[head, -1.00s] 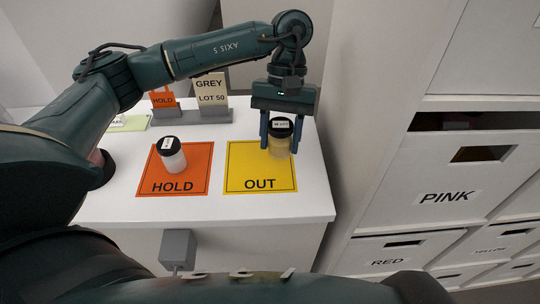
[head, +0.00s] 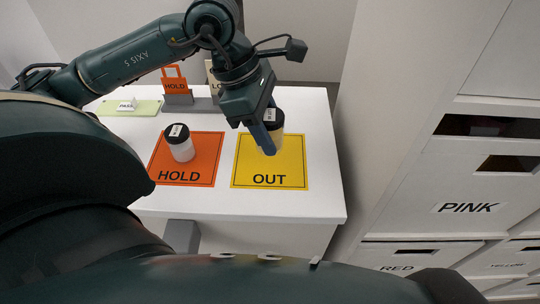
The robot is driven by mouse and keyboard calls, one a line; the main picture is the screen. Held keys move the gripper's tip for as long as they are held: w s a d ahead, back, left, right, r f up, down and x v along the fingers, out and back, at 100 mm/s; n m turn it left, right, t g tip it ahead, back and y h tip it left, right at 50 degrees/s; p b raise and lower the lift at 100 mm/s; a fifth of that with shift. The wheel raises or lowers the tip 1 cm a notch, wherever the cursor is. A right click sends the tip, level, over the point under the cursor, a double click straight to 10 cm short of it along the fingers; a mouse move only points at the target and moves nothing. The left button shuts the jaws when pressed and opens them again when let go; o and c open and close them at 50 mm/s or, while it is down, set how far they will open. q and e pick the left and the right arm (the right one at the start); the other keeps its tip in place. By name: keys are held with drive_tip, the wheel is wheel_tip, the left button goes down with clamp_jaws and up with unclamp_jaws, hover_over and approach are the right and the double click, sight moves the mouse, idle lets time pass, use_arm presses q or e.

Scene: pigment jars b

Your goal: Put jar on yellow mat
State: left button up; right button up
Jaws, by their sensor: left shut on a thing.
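A jar with a black lid and pale yellow contents (head: 277,132) is upright at the back part of the yellow mat (head: 270,172), which is marked OUT. My left gripper (head: 269,146) comes down over it and is shut on it, with a blue finger hiding part of its front. I cannot tell whether the jar's base touches the mat. A second jar (head: 180,145), with a black lid and white contents, stands on the orange mat (head: 160,172) marked HOLD. My right gripper is not in view.
A green pad (head: 128,107) marked PASS lies at the back left. White drawers, including PINK (head: 466,207), stand at the right, beyond the table's edge.

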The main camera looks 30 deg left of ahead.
use_arm(q)
drive_tip(key=shift+f, duration=3.55)
drive_tip(key=o, duration=1)
drive_tip(key=shift+b, duration=0.3)
drive_tip(key=v, duration=1.2)
drive_tip(key=shift+p, duration=0.4)
